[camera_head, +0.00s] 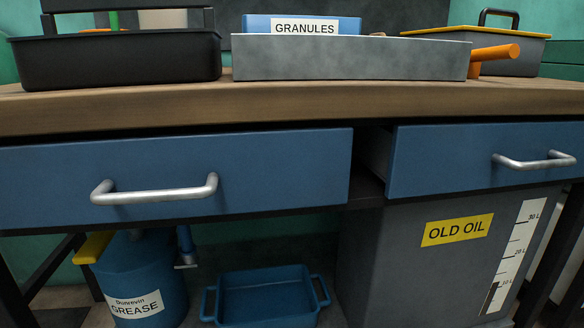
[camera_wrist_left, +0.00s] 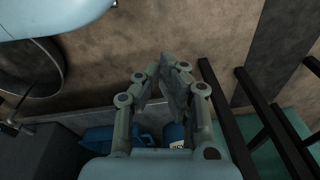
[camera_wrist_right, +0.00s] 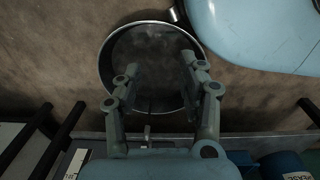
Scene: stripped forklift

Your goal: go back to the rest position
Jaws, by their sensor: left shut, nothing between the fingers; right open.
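My left gripper (camera_wrist_left: 158,82) shows in the left wrist view, its fingers close together with nothing held between them. My right gripper (camera_wrist_right: 160,66) shows in the right wrist view, its fingers spread apart and empty. Behind the right fingers lies a round, dark, metal-rimmed pan (camera_wrist_right: 150,38) on the brown floor. Neither gripper shows in the head view.
A workbench (camera_head: 290,106) carries a black tray (camera_head: 115,62), a grey tray (camera_head: 350,58) and a blue GRANULES box (camera_head: 250,24). The right drawer (camera_head: 455,160) stands partly open; the left drawer (camera_head: 170,175) looks closed. Below are a grease drum (camera_head: 150,275), blue tub (camera_head: 265,285) and OLD OIL tank (camera_head: 410,275).

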